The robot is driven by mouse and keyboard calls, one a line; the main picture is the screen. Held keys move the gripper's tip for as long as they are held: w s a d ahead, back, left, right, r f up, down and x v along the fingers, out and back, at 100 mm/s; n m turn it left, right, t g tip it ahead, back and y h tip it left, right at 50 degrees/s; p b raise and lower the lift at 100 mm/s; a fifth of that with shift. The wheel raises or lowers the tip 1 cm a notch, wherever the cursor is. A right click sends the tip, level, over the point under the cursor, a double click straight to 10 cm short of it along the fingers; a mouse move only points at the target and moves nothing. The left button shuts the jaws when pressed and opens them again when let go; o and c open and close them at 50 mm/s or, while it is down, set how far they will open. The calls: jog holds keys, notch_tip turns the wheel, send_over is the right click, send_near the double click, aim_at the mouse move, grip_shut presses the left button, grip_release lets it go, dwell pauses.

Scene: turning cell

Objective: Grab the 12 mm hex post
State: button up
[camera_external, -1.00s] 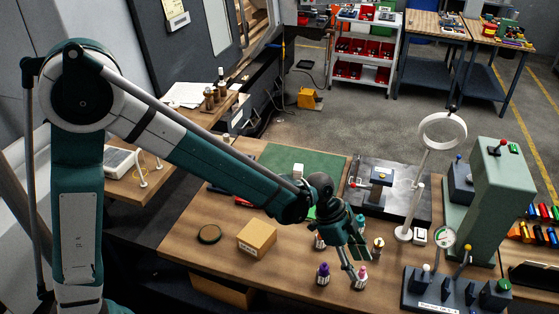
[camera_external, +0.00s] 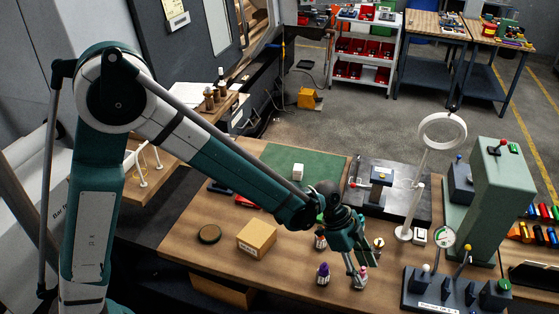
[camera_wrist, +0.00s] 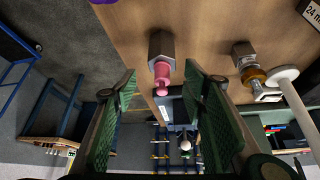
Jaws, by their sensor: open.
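Several small hex posts with coloured tops stand on the wooden bench. I cannot read a size on them, so I cannot tell which is 12 mm. A pink-topped post (camera_external: 361,281) is right by my gripper (camera_external: 355,266). In the wrist view the pink-topped post (camera_wrist: 162,70) shows between my open, empty green fingers (camera_wrist: 161,82), its grey hex base away from them. A purple-topped post (camera_external: 323,274) stands to the left. A brass-topped post (camera_external: 378,245) stands behind to the right; it also shows in the wrist view (camera_wrist: 247,66). Another post (camera_external: 320,241) is partly hidden by my wrist.
A cardboard box (camera_external: 257,238) and a dark round disc (camera_external: 209,234) lie left on the bench (camera_external: 180,245). A white ring stand (camera_external: 404,232) and a dark gauge block (camera_external: 440,290) are to the right. A green mat (camera_external: 310,160) lies behind.

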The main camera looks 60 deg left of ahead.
aim_at(367, 278)
jog(key=shift+w+d+f, duration=0.1)
jog(key=shift+d+f, duration=0.1)
jog(key=shift+f, duration=0.25)
jog(key=shift+d+f, duration=0.1)
jog(key=shift+f, duration=0.05)
jog(key=shift+w+x, duration=0.2)
jog(key=shift+x, duration=2.25)
grip_shut()
